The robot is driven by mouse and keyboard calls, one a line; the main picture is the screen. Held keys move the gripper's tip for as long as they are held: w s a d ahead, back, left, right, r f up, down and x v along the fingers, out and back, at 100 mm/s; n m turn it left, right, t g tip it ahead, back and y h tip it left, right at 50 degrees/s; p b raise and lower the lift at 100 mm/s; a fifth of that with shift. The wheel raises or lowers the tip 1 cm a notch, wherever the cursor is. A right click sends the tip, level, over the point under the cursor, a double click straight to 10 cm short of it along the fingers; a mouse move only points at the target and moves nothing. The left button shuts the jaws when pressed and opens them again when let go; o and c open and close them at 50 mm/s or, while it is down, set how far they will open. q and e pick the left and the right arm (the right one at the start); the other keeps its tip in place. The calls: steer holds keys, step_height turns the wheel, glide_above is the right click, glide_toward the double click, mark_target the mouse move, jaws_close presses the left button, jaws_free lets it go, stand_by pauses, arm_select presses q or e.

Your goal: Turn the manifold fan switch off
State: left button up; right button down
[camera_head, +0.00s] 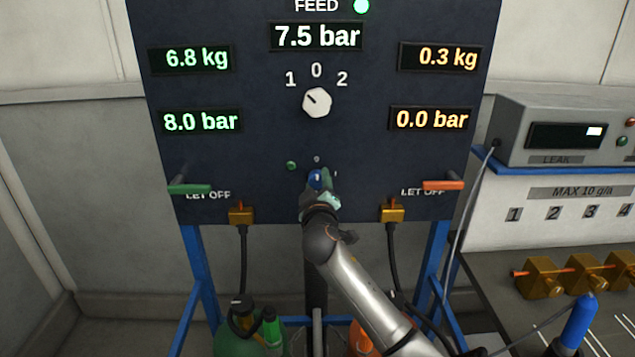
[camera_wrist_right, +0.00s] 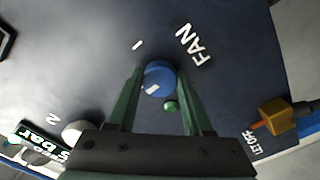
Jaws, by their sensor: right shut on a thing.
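The fan switch is a small round blue knob (camera_head: 316,178) low on the dark panel. It also shows in the right wrist view as a blue knob (camera_wrist_right: 160,78) with a white mark. The mark points away from the word FAN and not at the 1; the 0 is hidden in that view. In the head view a small 0 stands above the knob. My right gripper (camera_head: 319,186) is shut on the knob, with one green finger on each side of it (camera_wrist_right: 160,72). My left gripper is not in view.
A small green lamp (camera_head: 291,165) sits upper left of the switch. A white selector knob (camera_head: 316,102) is above, pointing towards 1. A green lever (camera_head: 189,188) and an orange lever (camera_head: 443,185) flank the switch. A grey leak tester (camera_head: 560,130) stands at right.

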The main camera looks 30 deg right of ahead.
steer(key=shift+f, duration=0.1)
steer(key=shift+c, duration=1.5)
jaws_free()
steer(key=shift+s, duration=0.1)
steer(key=b+v, duration=0.2)
steer(key=v, duration=1)
steer(key=shift+s, duration=0.2)
steer(key=shift+a, duration=0.1)
